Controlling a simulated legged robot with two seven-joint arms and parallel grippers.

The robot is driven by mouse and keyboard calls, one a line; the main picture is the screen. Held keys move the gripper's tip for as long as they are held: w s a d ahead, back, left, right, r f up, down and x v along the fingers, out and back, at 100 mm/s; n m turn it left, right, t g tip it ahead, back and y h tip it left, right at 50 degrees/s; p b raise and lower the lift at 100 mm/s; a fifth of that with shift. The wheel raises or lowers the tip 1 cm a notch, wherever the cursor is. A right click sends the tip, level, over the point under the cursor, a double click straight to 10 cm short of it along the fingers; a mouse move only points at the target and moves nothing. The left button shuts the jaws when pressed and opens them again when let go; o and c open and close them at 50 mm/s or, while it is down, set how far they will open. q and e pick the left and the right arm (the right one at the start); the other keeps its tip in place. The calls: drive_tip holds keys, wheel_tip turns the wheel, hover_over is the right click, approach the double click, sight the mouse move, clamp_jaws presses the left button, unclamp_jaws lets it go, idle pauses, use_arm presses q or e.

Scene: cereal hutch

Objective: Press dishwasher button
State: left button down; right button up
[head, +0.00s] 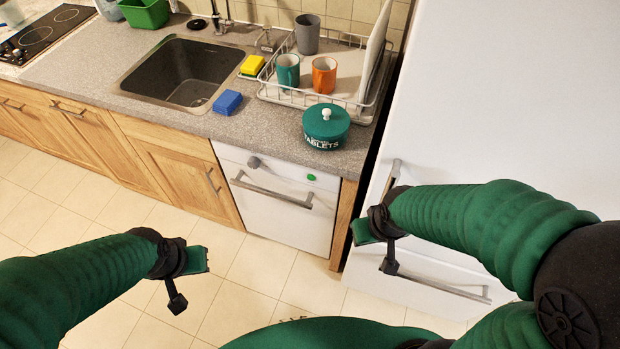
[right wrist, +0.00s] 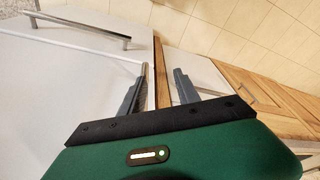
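The white dishwasher (head: 280,222) is built in under the counter in the head view. Its green round button (head: 312,177) sits at the upper right of its front panel, with a grey knob at the upper left and a bar handle (head: 270,190) below. My right gripper (head: 362,232) is in front of the fridge, right of the dishwasher and apart from the button. In the right wrist view its two fingers (right wrist: 160,88) are spread with nothing between them. My left gripper (head: 205,260) hangs over the floor, left of the dishwasher; its finger opening is not clear.
A white fridge (head: 480,120) with bar handles stands close at right. On the counter are a sink (head: 185,72), a blue sponge (head: 227,102), a green tablets tin (head: 326,126) and a dish rack (head: 290,97) with cups. The tiled floor before the dishwasher is clear.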

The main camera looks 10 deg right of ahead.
clamp_jaws()
idle(1.4)
